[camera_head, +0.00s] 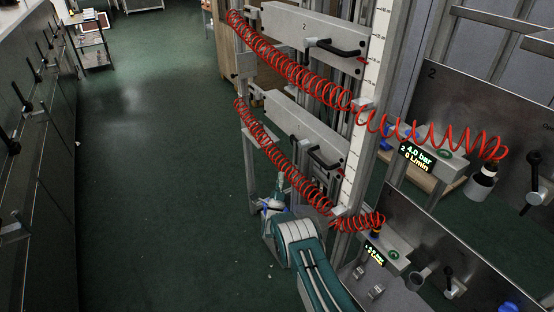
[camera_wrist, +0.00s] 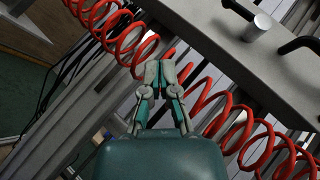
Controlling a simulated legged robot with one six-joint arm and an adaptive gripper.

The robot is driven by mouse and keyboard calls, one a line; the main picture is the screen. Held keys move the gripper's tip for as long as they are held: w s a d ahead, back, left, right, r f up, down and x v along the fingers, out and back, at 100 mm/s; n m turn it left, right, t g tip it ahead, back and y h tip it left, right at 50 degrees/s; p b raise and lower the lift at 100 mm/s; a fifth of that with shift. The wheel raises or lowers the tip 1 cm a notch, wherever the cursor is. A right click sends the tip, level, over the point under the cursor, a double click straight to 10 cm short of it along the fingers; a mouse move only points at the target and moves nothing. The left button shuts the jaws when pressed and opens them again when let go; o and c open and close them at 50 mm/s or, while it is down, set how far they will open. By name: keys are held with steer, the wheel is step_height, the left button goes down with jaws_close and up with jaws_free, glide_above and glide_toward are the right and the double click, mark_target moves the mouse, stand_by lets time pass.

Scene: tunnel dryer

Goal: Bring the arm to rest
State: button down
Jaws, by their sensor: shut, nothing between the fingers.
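My arm (camera_head: 302,245), teal and white, reaches up from the bottom of the head view beside the lower part of the dryer frame. My gripper (camera_head: 280,186) is small there and partly hidden by the arm's own links. In the wrist view my gripper (camera_wrist: 160,66) is shut, with its fingertips together and nothing between them. A red coiled hose (camera_wrist: 212,105) runs across behind the fingers. I cannot tell whether they touch it.
Two red coiled hoses, an upper (camera_head: 290,66) and a lower (camera_head: 285,157), hang along the frame by grey panels with black handles (camera_head: 338,48). A pressure display (camera_head: 418,157) reads 4.0 bar. Green floor (camera_head: 150,180) is clear on the left. A cart (camera_head: 90,42) stands far back.

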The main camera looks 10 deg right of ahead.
steer(key=w+r+n+g+y, duration=0.2)
steer(key=w+r+n+y, duration=0.15)
steer(key=r, duration=0.55)
steer(key=w+r+n+g+y, duration=0.1)
steer(key=w+r+n+y, duration=0.2)
steer(key=r, duration=0.7)
steer(key=s+r+n+g+y, duration=0.2)
steer(key=s+r+n+g, duration=0.3)
steer(key=s+r+n, duration=0.7)
steer(key=s+d+r+n+g, duration=0.1)
steer(key=s+r+n+g, duration=0.15)
steer(key=s, duration=0.75)
steer(key=s+d+r+n+g, duration=0.1)
steer(key=s+d+r+g, duration=0.15)
steer(key=s, duration=0.75)
steer(key=s+f+n+g, duration=0.2)
steer(key=s+n, duration=0.1)
steer(key=s, duration=0.9)
steer(key=s+d+f+n+g, duration=0.1)
steer(key=s+f+n+g, duration=0.1)
steer(key=s, duration=1.1)
steer(key=shift+s+d+f+n+g, duration=0.15)
steer(key=shift+d+f+n+g, duration=0.2)
steer(key=shift+f+g, duration=0.45)
